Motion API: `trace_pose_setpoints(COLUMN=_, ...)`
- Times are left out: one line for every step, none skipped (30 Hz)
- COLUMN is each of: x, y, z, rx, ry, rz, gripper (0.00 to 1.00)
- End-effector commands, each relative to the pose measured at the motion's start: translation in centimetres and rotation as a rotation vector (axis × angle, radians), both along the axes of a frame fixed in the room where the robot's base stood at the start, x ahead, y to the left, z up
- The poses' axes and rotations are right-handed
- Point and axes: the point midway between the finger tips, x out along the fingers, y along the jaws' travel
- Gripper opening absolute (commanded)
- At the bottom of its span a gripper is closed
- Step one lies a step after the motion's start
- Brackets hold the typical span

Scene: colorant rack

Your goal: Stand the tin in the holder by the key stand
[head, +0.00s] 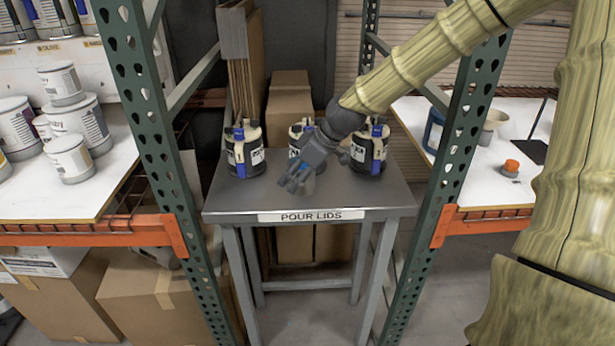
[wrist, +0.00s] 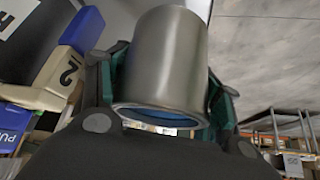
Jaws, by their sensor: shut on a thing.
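My gripper (head: 299,180) is over the grey table (head: 236,197) labelled POUR LIDS, in front of the middle pour-lid can. In the wrist view its two green-backed fingers (wrist: 166,84) are shut on the sides of a plain grey metal tin (wrist: 160,60). The near end of the tin shows a rim with blue inside. In the head view the gripper mostly hides the tin, and I cannot tell whether it touches the tabletop. I cannot make out a key stand or its holder in either view.
Green rack posts (head: 157,130) flank the table. Paint tins crowd the left shelf (head: 110,180). The right shelf (head: 480,180) holds an orange-capped item (head: 510,168).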

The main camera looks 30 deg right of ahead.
Motion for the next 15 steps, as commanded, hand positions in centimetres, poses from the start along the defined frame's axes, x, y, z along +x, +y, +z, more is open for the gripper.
trace_pose_setpoints(x=0.6, y=0.3, z=0.0, rx=-0.001, ry=0.000, rz=0.001, gripper=0.32)
trace_pose_setpoints(x=0.9, y=0.5, z=0.0, rx=-0.001, ry=0.000, rz=0.001, gripper=0.32)
trace_pose_setpoints(x=1.3, y=0.7, z=-0.1, rx=-0.002, ry=0.001, rz=0.001, gripper=0.32)
trace_pose_setpoints(x=1.6, y=0.9, z=-0.1, rx=-0.001, ry=0.001, rz=0.000, gripper=0.32)
trace_pose_setpoints(x=1.9, y=1.1, z=-0.1, rx=-0.001, ry=0.001, rz=0.000, gripper=0.32)
trace_pose_setpoints(x=2.2, y=1.3, z=-0.2, rx=0.000, ry=0.001, rz=0.001, gripper=0.32)
trace_pose_setpoints(x=2.5, y=1.5, z=-0.2, rx=0.000, ry=0.001, rz=0.001, gripper=0.32)
trace_pose_setpoints(x=2.9, y=1.6, z=-0.2, rx=-0.001, ry=0.001, rz=0.000, gripper=0.32)
trace_pose_setpoints(x=3.3, y=1.9, z=-0.3, rx=0.000, ry=0.000, rz=0.001, gripper=0.32)
trace_pose_setpoints(x=3.6, y=2.1, z=-0.3, rx=0.000, ry=0.000, rz=0.001, gripper=0.32)
trace_pose_setpoints(x=3.9, y=2.2, z=-0.3, rx=-0.001, ry=-0.001, rz=0.000, gripper=0.32)
trace_pose_setpoints(x=4.3, y=2.5, z=-0.4, rx=-0.001, ry=0.000, rz=0.001, gripper=0.32)
trace_pose_setpoints(x=4.6, y=2.7, z=-0.5, rx=-0.001, ry=0.000, rz=0.001, gripper=0.32)
trace_pose_setpoints(x=4.9, y=2.8, z=-0.4, rx=0.000, ry=0.000, rz=0.001, gripper=0.32)
trace_pose_setpoints(x=5.3, y=3.0, z=-0.4, rx=-0.001, ry=-0.001, rz=0.000, gripper=0.32)
